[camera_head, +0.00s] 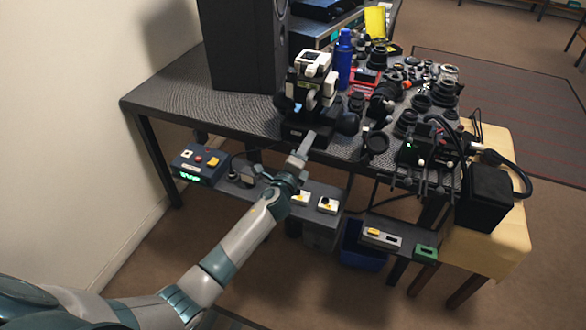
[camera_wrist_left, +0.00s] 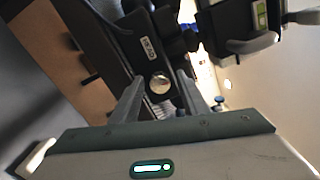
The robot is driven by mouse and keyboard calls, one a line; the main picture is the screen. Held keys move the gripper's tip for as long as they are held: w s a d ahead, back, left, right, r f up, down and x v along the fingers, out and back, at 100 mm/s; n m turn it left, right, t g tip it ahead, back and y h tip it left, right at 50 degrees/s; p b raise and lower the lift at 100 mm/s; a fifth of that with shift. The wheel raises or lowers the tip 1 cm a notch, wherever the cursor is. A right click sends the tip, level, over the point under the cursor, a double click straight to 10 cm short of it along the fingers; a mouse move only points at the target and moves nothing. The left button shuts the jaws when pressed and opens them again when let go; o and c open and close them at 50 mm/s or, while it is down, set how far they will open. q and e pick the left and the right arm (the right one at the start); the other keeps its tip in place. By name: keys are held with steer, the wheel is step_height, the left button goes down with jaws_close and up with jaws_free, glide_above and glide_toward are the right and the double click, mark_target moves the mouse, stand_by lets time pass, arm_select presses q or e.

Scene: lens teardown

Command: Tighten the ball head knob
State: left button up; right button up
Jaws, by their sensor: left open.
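A black and white device (camera_head: 313,90) stands near the front edge of the grey table, on a black base (camera_head: 305,134). My left gripper (camera_head: 305,145) is at the front of this base. In the left wrist view, a round silver knob (camera_wrist_left: 160,83) shows at the end of a black part with a white label (camera_wrist_left: 149,48). It appears between the two fingertips of my open left gripper (camera_wrist_left: 160,79). No contact between fingers and knob is visible. I take this to be the ball head knob, though the head view does not show it clearly. My right gripper is out of view.
A tall black speaker (camera_head: 243,45) stands left of the device, and a blue bottle (camera_head: 344,60) right of it. Lenses and small parts crowd the table's right side. Below the front edge are a blue control box (camera_head: 200,166) and a grey shelf with switches (camera_head: 327,205).

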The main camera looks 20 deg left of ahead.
arm_select(q)
steer(key=s, duration=1.7)
steer(key=shift+a+b, duration=0.3)
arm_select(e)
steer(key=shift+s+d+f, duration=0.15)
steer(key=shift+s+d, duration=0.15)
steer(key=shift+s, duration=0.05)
